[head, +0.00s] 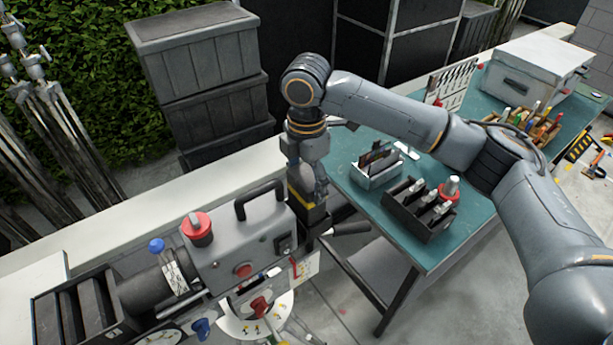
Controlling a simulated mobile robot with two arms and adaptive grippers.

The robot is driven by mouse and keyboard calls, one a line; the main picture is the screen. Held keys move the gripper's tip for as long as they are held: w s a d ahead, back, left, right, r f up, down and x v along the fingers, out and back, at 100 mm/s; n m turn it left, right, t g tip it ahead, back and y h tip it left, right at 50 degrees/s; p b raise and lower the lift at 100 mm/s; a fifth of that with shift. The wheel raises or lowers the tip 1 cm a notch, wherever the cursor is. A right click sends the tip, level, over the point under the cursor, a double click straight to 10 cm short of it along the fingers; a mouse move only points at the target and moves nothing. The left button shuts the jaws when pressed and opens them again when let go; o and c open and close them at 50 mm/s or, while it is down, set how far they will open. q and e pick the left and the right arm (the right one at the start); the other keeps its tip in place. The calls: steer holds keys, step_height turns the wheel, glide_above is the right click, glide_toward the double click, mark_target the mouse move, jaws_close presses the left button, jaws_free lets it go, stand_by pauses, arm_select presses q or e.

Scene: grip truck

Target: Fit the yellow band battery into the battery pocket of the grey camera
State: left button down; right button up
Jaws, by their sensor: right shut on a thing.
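The grey camera (235,250) stands at lower centre, with a black top handle, a red knob and a long lens pointing left. My right gripper (308,186) is shut on the yellow band battery (312,214), a dark block with a yellow stripe. The gripper points down and holds the battery upright beside the camera's right end. I cannot tell whether the battery touches the camera. The battery pocket cannot be made out from this angle. My left gripper is not in view.
A teal table (455,250) stands to the right, bearing a black rack (415,225), a small light tray (376,180), a white case (535,75) and a tool box. A black handle (350,229) sticks out right of the battery. Grey crates (205,75) stand behind.

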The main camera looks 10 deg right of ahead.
steer(key=shift+f, duration=1.5)
steer(key=o, duration=1.6)
steer(key=shift+s+f, duration=0.1)
step_height(320, 180, up, 12)
steer(key=shift+r, duration=0.1)
